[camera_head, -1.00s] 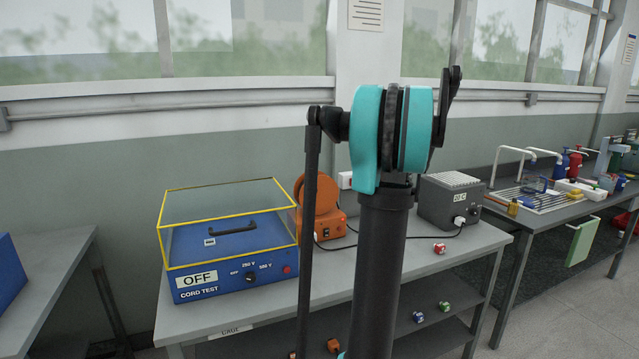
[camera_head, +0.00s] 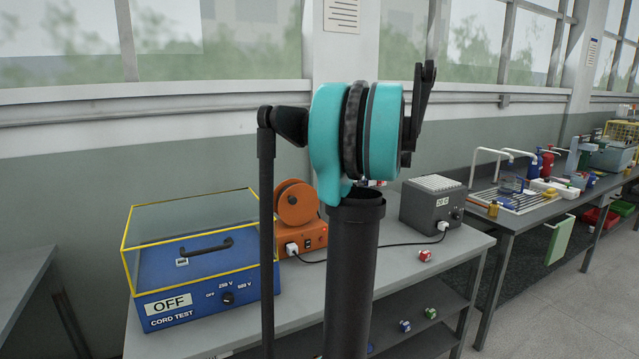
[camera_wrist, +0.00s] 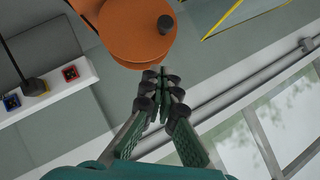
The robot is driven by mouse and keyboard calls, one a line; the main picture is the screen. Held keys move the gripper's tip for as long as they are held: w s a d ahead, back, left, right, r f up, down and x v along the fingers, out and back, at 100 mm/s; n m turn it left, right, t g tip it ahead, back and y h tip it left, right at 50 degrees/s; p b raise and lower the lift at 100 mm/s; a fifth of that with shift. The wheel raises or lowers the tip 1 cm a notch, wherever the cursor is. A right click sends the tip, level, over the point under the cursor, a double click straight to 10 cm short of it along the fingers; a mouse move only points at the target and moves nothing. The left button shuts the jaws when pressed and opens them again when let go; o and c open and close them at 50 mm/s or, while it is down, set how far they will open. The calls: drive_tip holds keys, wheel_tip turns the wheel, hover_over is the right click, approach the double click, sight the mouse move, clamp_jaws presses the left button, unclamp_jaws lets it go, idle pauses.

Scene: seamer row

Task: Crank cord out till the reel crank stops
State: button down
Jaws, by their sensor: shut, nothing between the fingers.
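The orange cord reel (camera_head: 297,203) stands on an orange base (camera_head: 300,240) on the bench, behind my arm in the head view. In the wrist view its round orange drum (camera_wrist: 130,35) fills the top middle, with a dark crank knob (camera_wrist: 165,24) on its face. My gripper (camera_wrist: 161,78) is shut and empty. In the wrist picture its fingertips lie just below the drum's edge, apart from the knob; the depth gap is unclear. My gripper does not show in the head view.
A blue cord tester (camera_head: 205,290) marked OFF, with a clear yellow-edged cover, stands left of the reel. A grey box (camera_head: 432,205) stands right, joined to the reel base by a black cord. A red block (camera_head: 425,256) lies on the bench. The wrist view shows a white socket strip (camera_wrist: 60,92).

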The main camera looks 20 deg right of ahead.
drive_tip(key=w+a+f, duration=0.5)
drive_tip(key=w+f, duration=0.1)
drive_tip(key=f, duration=0.1)
drive_tip(key=shift+w+a, duration=0.3)
drive_tip(key=shift+w, duration=0.05)
drive_tip(key=shift+a+f+n+h, duration=0.25)
drive_tip(key=shift+a+n+h, duration=0.4)
drive_tip(key=shift+h, duration=0.15)
idle(0.3)
